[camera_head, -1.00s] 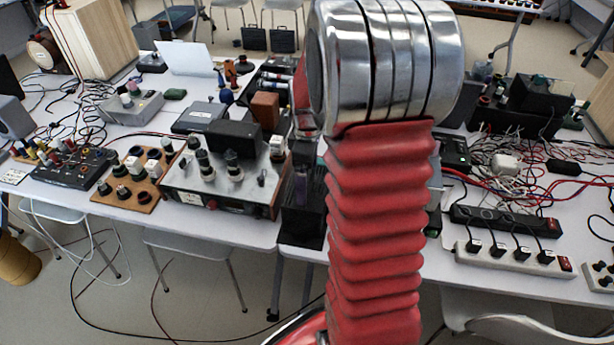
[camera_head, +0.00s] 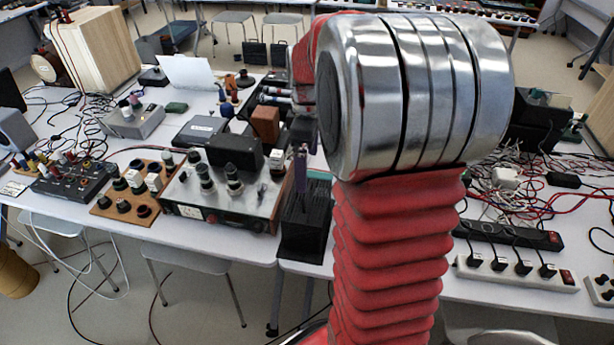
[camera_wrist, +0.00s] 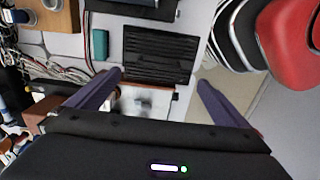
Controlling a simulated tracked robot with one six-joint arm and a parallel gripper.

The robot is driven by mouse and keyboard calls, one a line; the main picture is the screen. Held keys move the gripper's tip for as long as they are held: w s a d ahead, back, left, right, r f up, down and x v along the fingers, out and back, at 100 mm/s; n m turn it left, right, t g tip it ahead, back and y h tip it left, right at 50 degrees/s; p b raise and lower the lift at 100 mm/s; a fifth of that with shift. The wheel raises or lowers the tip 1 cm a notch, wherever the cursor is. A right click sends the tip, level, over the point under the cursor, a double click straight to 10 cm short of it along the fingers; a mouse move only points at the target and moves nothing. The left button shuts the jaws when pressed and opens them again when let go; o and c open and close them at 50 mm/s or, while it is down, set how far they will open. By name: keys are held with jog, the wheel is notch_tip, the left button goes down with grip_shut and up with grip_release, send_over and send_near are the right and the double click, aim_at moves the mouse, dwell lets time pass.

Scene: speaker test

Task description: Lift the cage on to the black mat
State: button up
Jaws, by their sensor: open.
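A black slatted box (camera_head: 305,228), which looks like the cage, stands at the table's front edge, just right of the silver amplifier. In the wrist view its ridged face (camera_wrist: 158,55) shows beyond the fingers. My gripper (camera_head: 300,165) appears as a purple finger above the left part of this box; the rest is hidden by my arm. In the wrist view my gripper (camera_wrist: 160,78) has its two purple fingers wide apart, with nothing held between them. I cannot pick out a black mat for certain.
The amplifier (camera_head: 225,192) with its tubes stands close left of the box. A teal block (camera_wrist: 100,45) lies near the box. Black (camera_head: 508,235) and white (camera_head: 515,268) power strips and tangled cables lie to the right. My arm hides the table's middle.

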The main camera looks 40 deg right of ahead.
notch_tip(320, 180, up, 4)
jog(key=shift+f, duration=0.25)
dwell(0.5)
jog(key=s+a+r+m+t, duration=0.2)
jog(key=s+a+m, duration=0.2)
jog(key=s+a, duration=0.3)
jog(key=s+a+r+m+t, duration=0.2)
jog(key=s+a, duration=0.6)
jog(key=a, duration=0.7)
jog(key=shift+s+m+t, duration=0.15)
jog(key=shift+m+t, duration=0.65)
jog(key=shift+m, duration=0.4)
